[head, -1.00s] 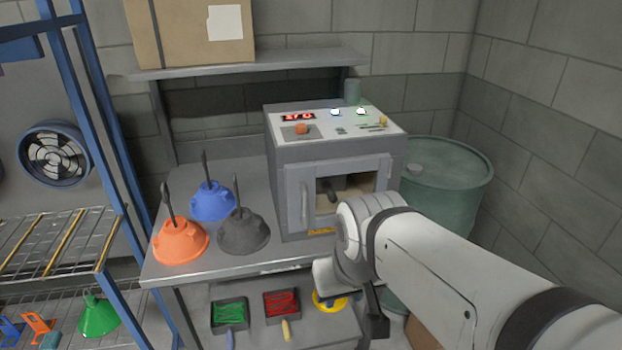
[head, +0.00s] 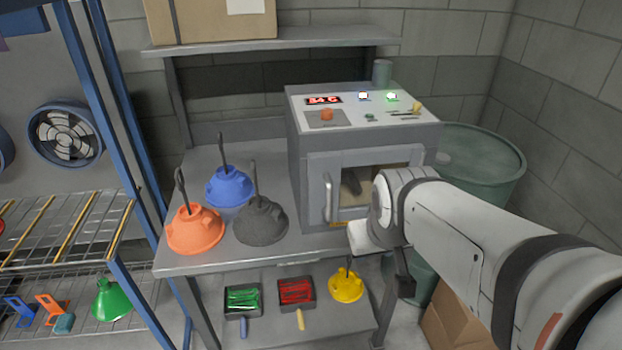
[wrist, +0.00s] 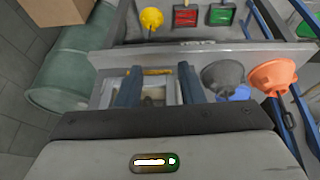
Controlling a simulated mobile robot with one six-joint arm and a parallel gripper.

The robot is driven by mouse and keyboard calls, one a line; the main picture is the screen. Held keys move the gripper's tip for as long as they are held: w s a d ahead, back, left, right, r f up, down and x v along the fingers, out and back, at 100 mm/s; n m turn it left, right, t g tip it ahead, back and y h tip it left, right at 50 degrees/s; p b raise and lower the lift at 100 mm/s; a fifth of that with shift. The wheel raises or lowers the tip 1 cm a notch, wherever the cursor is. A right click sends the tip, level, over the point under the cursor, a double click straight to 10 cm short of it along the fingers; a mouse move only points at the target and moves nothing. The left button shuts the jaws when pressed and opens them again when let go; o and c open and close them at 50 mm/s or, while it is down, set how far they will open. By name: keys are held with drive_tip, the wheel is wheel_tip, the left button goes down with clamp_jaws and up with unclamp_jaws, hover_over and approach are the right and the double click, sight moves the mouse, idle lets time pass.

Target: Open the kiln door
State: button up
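The kiln (head: 308,155) is a grey box on the metal bench, with a white control panel on top. Its front door (head: 317,168) looks closed and has a window with a dark object visible behind it. A light vertical handle (head: 328,200) is on the door's left side. My white arm covers the door's lower right corner. In the wrist view, my gripper (wrist: 159,86) has two blue-grey fingers spread apart, with the kiln front and its yellow label (wrist: 150,71) seen between them. Whether the fingers touch anything is unclear; the gripper seems empty.
Orange (head: 194,232), blue (head: 228,187) and dark grey (head: 262,222) hoods stand on the bench left of the kiln. A green barrel (head: 485,160) stands right of it. A lower shelf holds green and red trays and a yellow hood (head: 347,287).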

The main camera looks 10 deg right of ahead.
sight(329, 216)
drive_tip(key=w+d+f+t+h+b, duration=0.1)
drive_tip(key=w+d+f+t+b, duration=0.2)
drive_tip(key=w, duration=0.4)
drive_tip(key=w+d+f+t+h+b, duration=0.1)
drive_tip(key=w+d+t, duration=0.25)
drive_tip(key=w, duration=0.35)
drive_tip(key=w+a+f+n+t+y+b, duration=0.1)
drive_tip(key=w+a+f+n+y, duration=0.1)
drive_tip(key=w+a+y, duration=0.1)
drive_tip(key=w+a+f+n+t+y+b, duration=0.1)
drive_tip(key=w+a+f+n+y+b, duration=0.1)
drive_tip(key=w+a+y, duration=0.1)
drive_tip(key=w+a+f+n+t+y+b, duration=0.1)
drive_tip(key=w+a+f+n+y, duration=0.1)
drive_tip(key=w+y, duration=0.3)
drive_tip(key=shift+w+a+f+n+t+y+b, duration=0.15)
drive_tip(key=shift+a+n+t+y+b, duration=0.1)
drive_tip(key=shift+y, duration=0.2)
drive_tip(key=shift+s+a+f+n+t+y+b, duration=0.15)
drive_tip(key=shift+a+y, duration=0.1)
drive_tip(key=shift+y, duration=0.2)
drive_tip(key=shift+w, duration=0.1)
clamp_jaws()
